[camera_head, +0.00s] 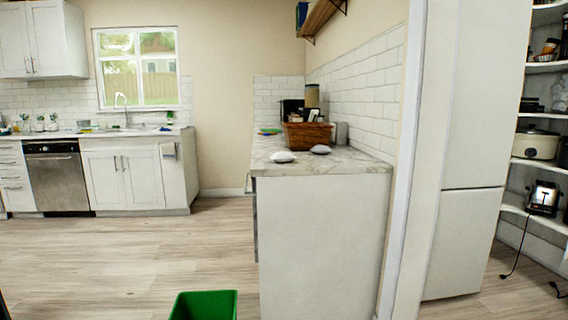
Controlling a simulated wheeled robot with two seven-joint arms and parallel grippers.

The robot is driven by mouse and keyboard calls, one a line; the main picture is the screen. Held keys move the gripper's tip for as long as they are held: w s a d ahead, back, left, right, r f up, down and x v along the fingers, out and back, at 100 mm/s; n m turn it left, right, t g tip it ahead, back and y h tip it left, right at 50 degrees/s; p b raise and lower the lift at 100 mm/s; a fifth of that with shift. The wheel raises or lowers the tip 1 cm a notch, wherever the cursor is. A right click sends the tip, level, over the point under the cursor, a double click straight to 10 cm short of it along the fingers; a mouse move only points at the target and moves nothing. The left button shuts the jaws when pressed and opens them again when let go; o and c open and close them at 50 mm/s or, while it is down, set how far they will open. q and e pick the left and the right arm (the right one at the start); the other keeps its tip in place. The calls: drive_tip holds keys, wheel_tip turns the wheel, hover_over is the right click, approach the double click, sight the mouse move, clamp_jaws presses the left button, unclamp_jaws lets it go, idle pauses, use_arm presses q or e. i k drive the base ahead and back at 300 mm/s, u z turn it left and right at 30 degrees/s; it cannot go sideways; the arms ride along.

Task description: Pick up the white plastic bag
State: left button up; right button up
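A whitish, crumpled thing that looks like a plastic bag (560,94) sits on a shelf of the corner shelving at the far right. The picture's right edge cuts it off. Two small white rounded things, one nearer (282,156) and one farther right (320,149), lie on the marble counter; I cannot tell what they are. Neither of my grippers shows in this view.
The corner shelving (540,67) holds a slow cooker (535,145) and a toaster (544,197) with a hanging cord. A tall white cabinet (465,150) stands left of it. The marble counter (330,166) bears a wicker basket (306,136). A green bin (204,305) stands in front. Left floor is clear.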

sight(282, 157)
drive_tip(key=u, duration=0.65)
drive_tip(key=i, duration=1)
drive_tip(key=z, duration=0.35)
